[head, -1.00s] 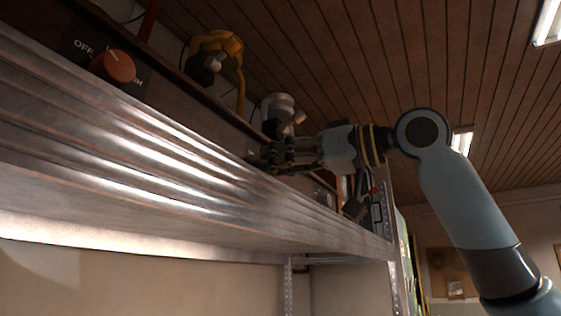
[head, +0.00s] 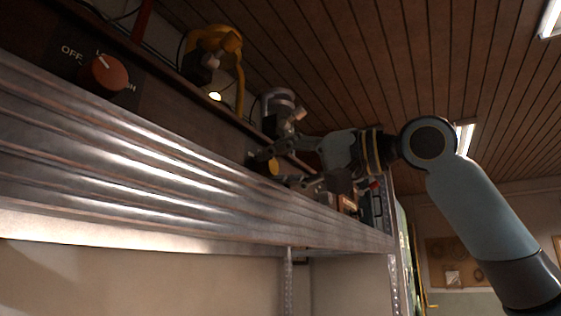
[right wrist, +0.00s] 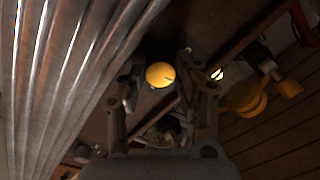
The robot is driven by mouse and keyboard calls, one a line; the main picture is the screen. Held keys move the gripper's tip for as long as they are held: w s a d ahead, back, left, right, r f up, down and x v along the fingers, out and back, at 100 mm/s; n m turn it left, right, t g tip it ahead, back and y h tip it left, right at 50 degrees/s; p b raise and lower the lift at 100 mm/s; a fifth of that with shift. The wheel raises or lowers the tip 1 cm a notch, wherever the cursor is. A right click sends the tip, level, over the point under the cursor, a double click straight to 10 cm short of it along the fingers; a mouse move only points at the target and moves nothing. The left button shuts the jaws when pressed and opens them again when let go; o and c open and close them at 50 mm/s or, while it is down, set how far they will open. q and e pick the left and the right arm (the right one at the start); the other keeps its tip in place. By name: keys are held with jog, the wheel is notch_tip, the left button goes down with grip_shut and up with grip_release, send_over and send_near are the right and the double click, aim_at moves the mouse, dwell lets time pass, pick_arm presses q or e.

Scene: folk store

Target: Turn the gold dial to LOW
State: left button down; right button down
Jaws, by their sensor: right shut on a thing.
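The gold dial (head: 273,167) is on the dark panel above the metal shelf edge. It also shows in the right wrist view (right wrist: 160,75) as a round yellow knob with a short dark mark towards its right side. Its labels cannot be read. My right gripper (head: 272,170) is at the dial, its fingers on either side of it and shut on it; in the right wrist view the fingers (right wrist: 158,80) flank the knob. The fingertip contact itself is hard to see in the dark. My left gripper is not in view.
An orange-red dial (head: 105,75) with OFF and partly hidden labels sits on the same panel at left. A yellow lamp (head: 232,45) with a lit bulb and a grey lamp (head: 280,108) stand above. The ribbed metal shelf edge (head: 150,150) runs just below the panel.

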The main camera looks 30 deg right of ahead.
jog(key=shift+m, duration=0.6)
jog(key=c, duration=0.9)
grip_release()
jog(key=shift+c, duration=0.2)
